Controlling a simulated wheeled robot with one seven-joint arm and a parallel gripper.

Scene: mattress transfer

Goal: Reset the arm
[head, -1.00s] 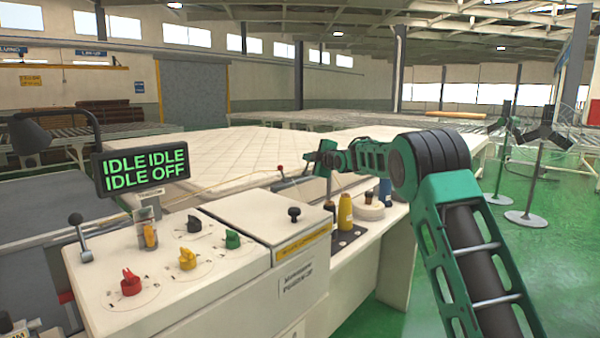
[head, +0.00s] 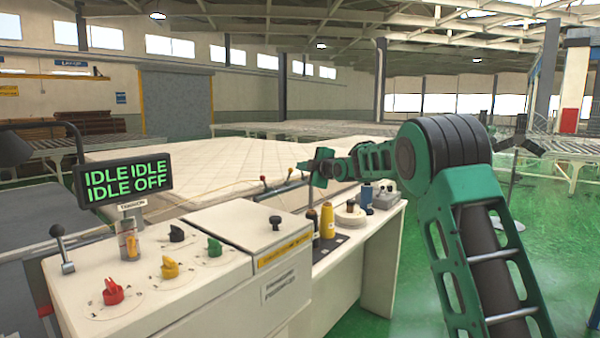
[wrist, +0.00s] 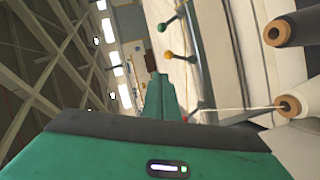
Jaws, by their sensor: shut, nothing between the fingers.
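My green arm comes in from the right of the head view, with black rings at the elbow. My gripper (head: 320,167) is at its far end, above the back part of the white machine console (head: 150,290). In the wrist view my gripper (wrist: 165,95) is a narrow green shape pointing away, its fingers together and empty. In the head view it is near the levers (head: 275,183) and a yellow thread cone (head: 327,221), apart from the cone. Whether it touches a lever cannot be told.
The console carries red (head: 113,291), yellow (head: 170,268) and green (head: 214,247) knobs and a display (head: 124,178) reading IDLE IDLE IDLE OFF. A quilted mattress (head: 200,160) lies behind. Green floor (head: 565,250) is open at right.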

